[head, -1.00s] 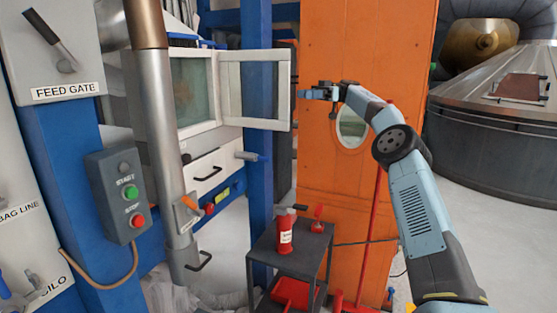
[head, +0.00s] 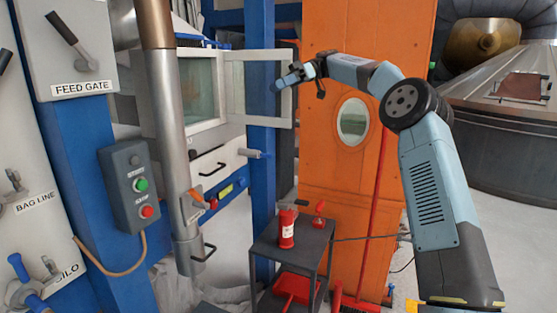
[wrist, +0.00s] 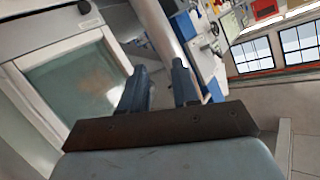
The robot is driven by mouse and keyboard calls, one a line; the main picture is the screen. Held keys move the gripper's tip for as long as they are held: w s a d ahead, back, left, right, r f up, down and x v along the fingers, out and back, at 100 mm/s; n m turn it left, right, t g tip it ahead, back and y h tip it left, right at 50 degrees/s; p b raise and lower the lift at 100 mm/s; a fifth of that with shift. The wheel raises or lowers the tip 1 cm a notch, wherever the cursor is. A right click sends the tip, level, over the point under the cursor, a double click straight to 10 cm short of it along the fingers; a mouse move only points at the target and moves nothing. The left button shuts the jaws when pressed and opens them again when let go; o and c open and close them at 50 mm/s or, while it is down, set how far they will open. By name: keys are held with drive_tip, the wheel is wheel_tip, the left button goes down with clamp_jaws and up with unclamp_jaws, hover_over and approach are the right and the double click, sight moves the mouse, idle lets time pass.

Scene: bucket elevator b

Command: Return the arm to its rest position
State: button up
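My arm (head: 430,180) rises from the lower right of the head view and bends left at a dark round joint. The open window door (head: 259,90) with a pale frame hangs from a white cabinet (head: 203,137). I cannot tell how far the gripper is from the door.
An orange elevator casing (head: 365,60) with an oval window stands behind my arm. A dark cart (head: 268,252) carries a red canister (head: 287,230). A steel pipe (head: 168,125), a start/stop box (head: 133,187) and a feed gate panel (head: 90,60) with a lever are at left. A vat (head: 500,140) stands right.

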drive_tip(key=s+a+f+m+t+h, duration=0.1)
drive_tip(key=s+m+t+h, duration=0.25)
drive_tip(key=s, duration=0.55)
drive_tip(key=s+a+f+m+t+h, duration=0.1)
drive_tip(key=s+f+m+t+h, duration=0.15)
drive_tip(key=s+m, duration=0.4)
drive_tip(key=s+d+f+m+t+h, duration=0.2)
drive_tip(key=s+d+f+m, duration=0.1)
drive_tip(key=s+d, duration=0.5)
drive_tip(key=s+d+f+m+t+h, duration=0.2)
drive_tip(key=s+d+f, duration=0.4)
drive_tip(key=s, duration=0.7)
drive_tip(key=s+d+f+m+t+h, duration=0.2)
drive_tip(key=s+d+f+m, duration=0.3)
drive_tip(key=s+d, duration=0.5)
drive_tip(key=shift+s+d+t, duration=0.2)
drive_tip(key=shift+d+t, duration=0.3)
